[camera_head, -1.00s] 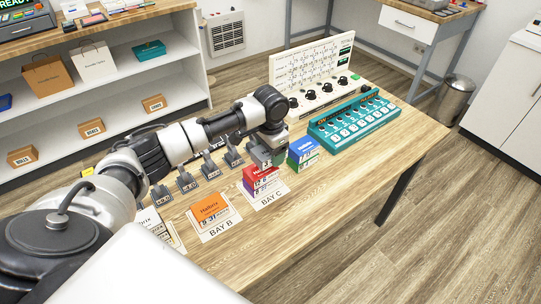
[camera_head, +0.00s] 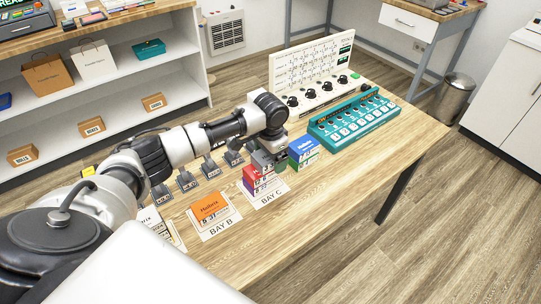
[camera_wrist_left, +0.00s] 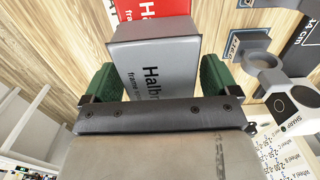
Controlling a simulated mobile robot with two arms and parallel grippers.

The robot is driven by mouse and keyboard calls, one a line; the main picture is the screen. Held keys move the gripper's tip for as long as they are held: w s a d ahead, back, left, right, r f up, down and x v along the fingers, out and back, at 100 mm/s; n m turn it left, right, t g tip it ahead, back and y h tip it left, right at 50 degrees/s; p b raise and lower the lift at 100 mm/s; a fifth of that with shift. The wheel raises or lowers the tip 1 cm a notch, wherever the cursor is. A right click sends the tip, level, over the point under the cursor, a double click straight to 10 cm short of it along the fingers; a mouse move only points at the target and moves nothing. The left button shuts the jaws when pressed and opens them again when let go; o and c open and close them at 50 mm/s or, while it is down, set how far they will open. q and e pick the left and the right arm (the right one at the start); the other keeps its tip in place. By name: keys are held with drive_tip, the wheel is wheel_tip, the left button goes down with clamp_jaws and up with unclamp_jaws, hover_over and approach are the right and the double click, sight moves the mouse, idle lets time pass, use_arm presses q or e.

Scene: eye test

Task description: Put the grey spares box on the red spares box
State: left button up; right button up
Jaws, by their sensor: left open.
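The grey spares box (camera_wrist_left: 158,70) lies between the green fingers of my left gripper (camera_wrist_left: 165,80) in the wrist view, its lettered face toward the camera. The fingers are open, one on each side of it. The red spares box (camera_wrist_left: 150,10) shows beyond the grey box's far edge. In the head view the left gripper (camera_head: 266,160) is low over the bay C stack, and the red box (camera_head: 250,178) shows just below and in front of it. The arm partly hides the grey box there. I cannot tell whether the two boxes touch. My right gripper is out of view.
A blue box (camera_head: 303,146) stands close right of the gripper, near the teal switch panel (camera_head: 350,118). An orange box (camera_head: 211,207) sits on bay B. Several small grey stands (camera_head: 187,181) line up behind the bays. The table's front right is clear.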

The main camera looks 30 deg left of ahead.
use_arm(q)
wheel_tip(320, 180, up, 12)
drive_tip(key=shift+r, duration=0.15)
idle(0.3)
